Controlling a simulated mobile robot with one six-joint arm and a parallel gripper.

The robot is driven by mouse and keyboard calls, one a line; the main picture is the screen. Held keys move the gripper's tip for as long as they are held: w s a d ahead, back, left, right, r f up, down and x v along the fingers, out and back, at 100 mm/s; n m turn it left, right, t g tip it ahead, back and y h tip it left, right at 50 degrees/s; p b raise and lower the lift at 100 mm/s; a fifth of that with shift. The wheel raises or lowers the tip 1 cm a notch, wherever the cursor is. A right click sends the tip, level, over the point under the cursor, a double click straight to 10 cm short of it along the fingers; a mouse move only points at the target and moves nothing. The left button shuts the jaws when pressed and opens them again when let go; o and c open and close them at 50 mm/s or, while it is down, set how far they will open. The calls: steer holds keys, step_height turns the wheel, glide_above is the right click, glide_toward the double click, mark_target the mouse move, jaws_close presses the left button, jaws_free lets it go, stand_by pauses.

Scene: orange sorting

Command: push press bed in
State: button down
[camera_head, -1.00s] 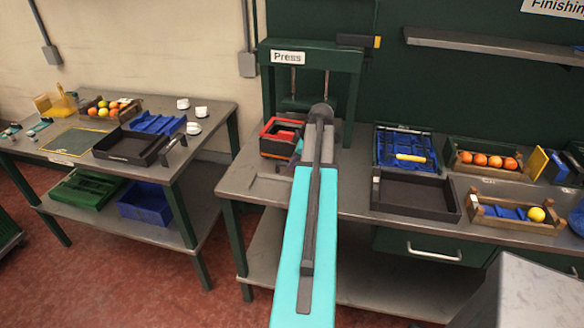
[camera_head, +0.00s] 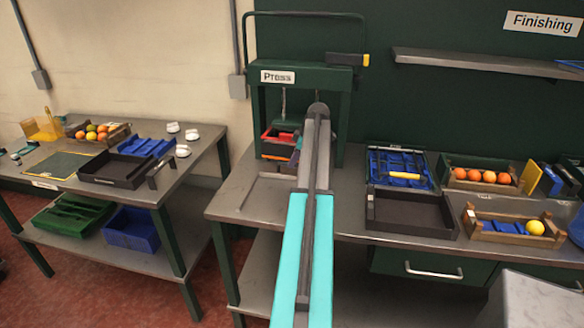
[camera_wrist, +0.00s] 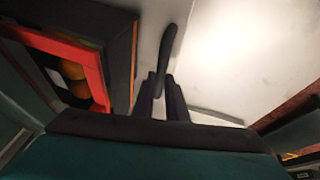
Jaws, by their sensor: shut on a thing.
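The green press (camera_head: 300,78) stands at the back of the workbench. A dark crate with a red frame (camera_head: 280,136) sits low inside it, between the posts, and my arm covers its right side. The bed under the crate is mostly hidden. In the wrist view, the red frame (camera_wrist: 85,66) is at the left with orange round things inside. My gripper (camera_wrist: 164,88) is shut on a dark upright handle (camera_wrist: 170,42) beside the crate. In the head view my arm hides the gripper and handle.
A black tray (camera_head: 412,232), a blue-lined crate (camera_head: 372,172) and crates of oranges (camera_head: 448,178) stand on the bench at the right. A shallow metal tray (camera_head: 268,207) lies left of my arm. A separate table (camera_head: 208,142) with trays stands at the left.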

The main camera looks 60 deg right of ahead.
steer(key=shift+w+d, duration=0.2)
steer(key=shift+d, duration=0.45)
steer(key=shift+d+r, duration=0.1)
steer(key=c, duration=1.8)
jaws_free()
steer(key=shift+d, duration=0.15)
steer(key=shift+o, duration=0.2)
steer(key=shift+s+a+r+b, duration=0.2)
steer(key=shift+s+r+b, duration=0.05)
steer(key=shift+r+b, duration=0.1)
steer(key=b+v, duration=0.3)
steer(key=v, duration=1)
